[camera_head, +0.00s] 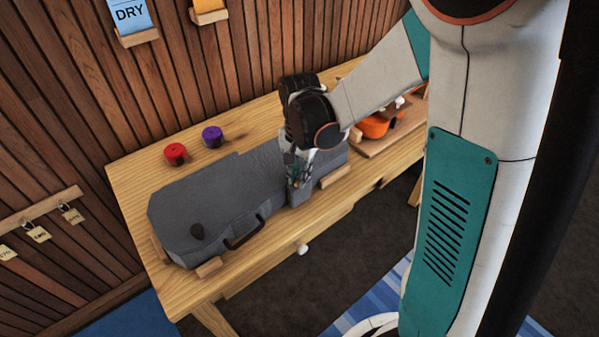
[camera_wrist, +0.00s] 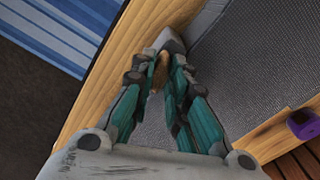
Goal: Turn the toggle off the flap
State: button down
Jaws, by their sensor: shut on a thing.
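A grey ukulele case (camera_head: 220,190) lies closed on the wooden bench, with a dark carry handle (camera_head: 245,232) on its front side. A grey flap (camera_head: 300,194) hangs at the case's front edge; in the wrist view its grey end (camera_wrist: 170,40) shows just beyond my fingertips. My gripper (camera_head: 299,168) points down at the flap. In the wrist view my gripper (camera_wrist: 168,68) is shut on a small tan toggle (camera_wrist: 157,74), which shows between its teal fingers. The fingers hide much of the toggle, and I cannot tell its exact turn against the flap.
A red roll (camera_head: 175,153) and a purple roll (camera_head: 212,136) stand behind the case. Wooden blocks (camera_head: 336,176) edge the case. An orange object (camera_head: 376,125) lies on a board at the bench's right. The front strip of the bench (camera_head: 262,255) is narrow and clear.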

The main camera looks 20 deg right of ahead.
jog(key=shift+m, duration=2.3)
jog(key=c, duration=1.6)
grip_release()
jog(key=shift+o, duration=0.2)
notch_tip(320, 180, up, 12)
